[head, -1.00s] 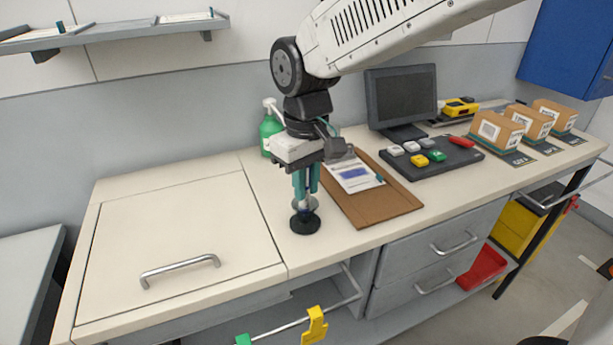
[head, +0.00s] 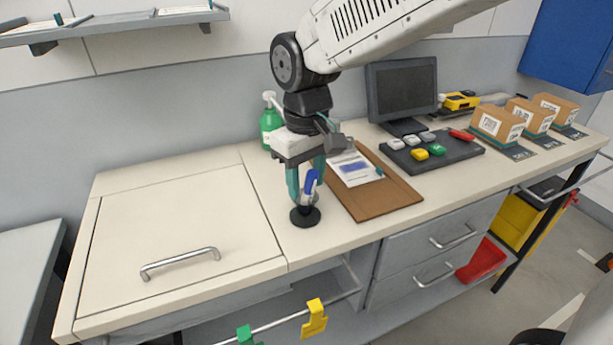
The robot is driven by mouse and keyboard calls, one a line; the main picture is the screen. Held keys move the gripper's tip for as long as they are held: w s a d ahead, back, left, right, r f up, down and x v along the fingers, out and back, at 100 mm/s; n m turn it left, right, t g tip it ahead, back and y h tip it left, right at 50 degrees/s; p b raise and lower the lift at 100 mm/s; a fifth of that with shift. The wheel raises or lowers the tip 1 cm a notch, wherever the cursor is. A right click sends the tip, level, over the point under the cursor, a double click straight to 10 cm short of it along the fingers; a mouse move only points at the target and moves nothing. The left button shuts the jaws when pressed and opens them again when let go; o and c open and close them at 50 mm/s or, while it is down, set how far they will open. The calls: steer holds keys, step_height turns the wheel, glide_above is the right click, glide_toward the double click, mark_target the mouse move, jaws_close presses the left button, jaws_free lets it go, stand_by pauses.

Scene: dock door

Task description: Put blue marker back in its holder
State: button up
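The blue marker (head: 311,183) stands in the small black round holder (head: 305,216) on the bench top, leaning slightly to the right. Its lower end is at the holder, but how deep it sits is hidden. My gripper (head: 305,184) points down directly over the holder. Its two teal fingers are spread apart, with the marker between or just in front of them. I see a gap between the left finger and the marker; contact at the right finger cannot be told.
A brown clipboard (head: 394,199) with a paper lies right of the holder. A button panel (head: 463,153) and monitor (head: 401,92) are farther right. The bench lid (head: 180,215) at left is clear.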

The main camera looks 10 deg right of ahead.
step_height(320, 180, up, 7)
steer(key=s+d+f+m, duration=0.1)
steer(key=s+d+m, duration=0.2)
steer(key=s+d, duration=0.6)
steer(key=s+d+f+m+t, duration=0.1)
steer(key=s+d+f+m, duration=0.1)
steer(key=s+d, duration=0.8)
steer(key=shift+d+m, duration=0.85)
steer(key=shift+m, duration=0.05)
steer(key=shift+s+f, duration=0.1)
